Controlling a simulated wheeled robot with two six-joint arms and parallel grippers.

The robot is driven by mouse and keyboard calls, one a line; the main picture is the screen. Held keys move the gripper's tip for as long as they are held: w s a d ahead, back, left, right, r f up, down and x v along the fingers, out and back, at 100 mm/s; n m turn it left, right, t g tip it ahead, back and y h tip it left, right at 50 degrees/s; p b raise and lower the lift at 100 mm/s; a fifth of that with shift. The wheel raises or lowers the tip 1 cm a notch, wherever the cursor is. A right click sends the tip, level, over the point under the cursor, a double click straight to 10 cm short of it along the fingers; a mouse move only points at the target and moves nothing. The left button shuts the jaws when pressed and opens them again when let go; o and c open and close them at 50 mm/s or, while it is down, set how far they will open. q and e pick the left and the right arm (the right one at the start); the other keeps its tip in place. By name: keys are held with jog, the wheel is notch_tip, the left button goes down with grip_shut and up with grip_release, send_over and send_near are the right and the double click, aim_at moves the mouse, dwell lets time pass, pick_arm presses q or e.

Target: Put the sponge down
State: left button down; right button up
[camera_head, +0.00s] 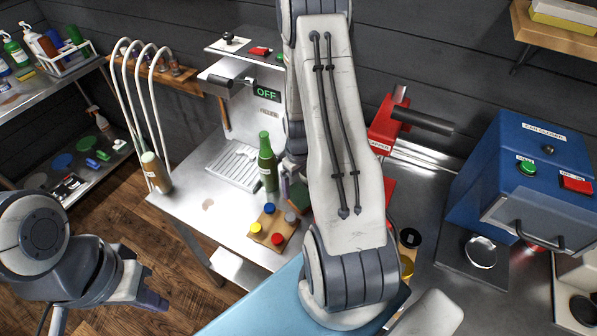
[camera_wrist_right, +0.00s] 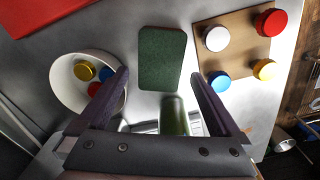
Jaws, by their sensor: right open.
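The dark green sponge (camera_wrist_right: 162,52) lies on the grey metal counter in the right wrist view, between a board of caps and a white cup. In the head view a corner of the sponge (camera_head: 300,197) shows beside my right arm. My right gripper (camera_wrist_right: 158,76) is open, its two fingers spread on either side of the sponge's near end, with nothing gripped between them. In the head view my right arm mostly hides this gripper. My left gripper (camera_head: 152,298) hangs at the lower left over the floor, away from the counter; its jaw gap is unclear.
A green bottle (camera_head: 267,168) stands close to the right gripper. A wooden board (camera_head: 262,241) holds several coloured caps. The white cup (camera_wrist_right: 62,88) holds more caps. A red capper (camera_head: 384,130) and a blue machine (camera_head: 520,170) stand to the right.

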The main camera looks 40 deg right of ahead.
aim_at(299, 194)
notch_tip(299, 194, up, 7)
jog(key=b, duration=0.2)
jog(key=a+r+n, duration=0.1)
jog(key=a+r, duration=0.2)
jog(key=a, duration=0.3)
jog(key=s+a+r+n, duration=0.1)
jog(key=a+r, duration=0.2)
jog(key=a, duration=0.3)
jog(key=a+r+n, duration=0.1)
jog(key=a+r, duration=0.2)
jog(key=a, duration=0.3)
jog(key=s+a+r+n, duration=0.2)
jog(key=s+a, duration=0.4)
jog(key=s, duration=0.2)
jog(key=s+a+r+n+y, duration=0.1)
jog(key=s+a+r+n, duration=0.1)
jog(key=s+a, duration=0.5)
jog(key=shift+s+r, duration=0.45)
jog(key=shift+r, duration=0.4)
jog(key=shift+a, duration=0.1)
